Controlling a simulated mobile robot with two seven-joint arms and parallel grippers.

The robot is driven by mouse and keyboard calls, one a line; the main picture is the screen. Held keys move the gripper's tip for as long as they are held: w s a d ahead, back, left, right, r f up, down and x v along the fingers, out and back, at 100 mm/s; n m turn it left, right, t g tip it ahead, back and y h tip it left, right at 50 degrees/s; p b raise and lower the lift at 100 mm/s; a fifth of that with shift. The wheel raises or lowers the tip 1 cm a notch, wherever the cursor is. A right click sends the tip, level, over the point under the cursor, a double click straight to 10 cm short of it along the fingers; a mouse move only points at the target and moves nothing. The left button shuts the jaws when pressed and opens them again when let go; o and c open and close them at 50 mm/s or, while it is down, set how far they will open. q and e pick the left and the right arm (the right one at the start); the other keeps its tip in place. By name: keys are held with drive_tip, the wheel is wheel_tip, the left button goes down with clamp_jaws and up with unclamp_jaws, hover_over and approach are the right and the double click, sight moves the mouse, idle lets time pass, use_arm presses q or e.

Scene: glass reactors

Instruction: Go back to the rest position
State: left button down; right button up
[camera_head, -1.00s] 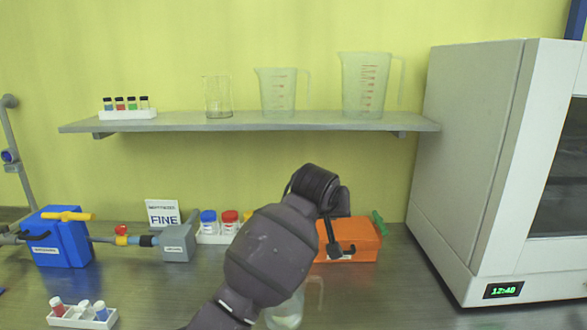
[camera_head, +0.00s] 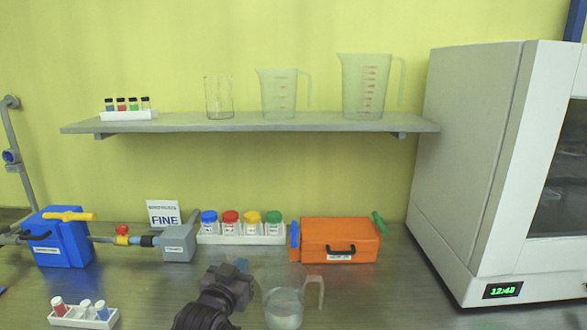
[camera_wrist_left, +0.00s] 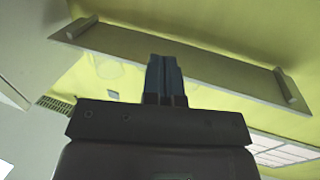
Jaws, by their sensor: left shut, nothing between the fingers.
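My left gripper (camera_head: 240,265) is low in the head view, just left of a clear jug (camera_head: 284,306) on the bench. I cannot tell whether it touches the jug. In the left wrist view its two dark fingers (camera_wrist_left: 163,72) are together with nothing between them. They point up toward the underside of the shelf (camera_wrist_left: 170,68). My right gripper is not in view.
The orange box (camera_head: 340,240) and a rack of jars (camera_head: 240,240) stand at the back of the bench. A small vial tray (camera_head: 84,318) is front left. The shelf (camera_head: 250,125) holds glassware. A large white machine (camera_head: 465,170) stands at right.

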use_arm(q)
drive_tip(key=s+a+f+g+y, duration=0.1)
drive_tip(key=s+a+f, duration=0.4)
drive_tip(key=s+f, duration=0.3)
drive_tip(key=s+a+f+n+g+y, duration=0.1)
drive_tip(key=s+a+f+g+y, duration=0.1)
drive_tip(key=s+a+f, duration=0.3)
drive_tip(key=s+a+f+n+g+y, duration=0.1)
drive_tip(key=s+a+f, duration=0.5)
drive_tip(key=s+f, duration=0.6)
drive_tip(key=s+g, duration=0.1)
drive_tip(key=s, duration=0.4)
drive_tip(key=shift+s+f+y, duration=0.25)
drive_tip(key=shift+f+y, duration=0.15)
drive_tip(key=shift+a, duration=0.1)
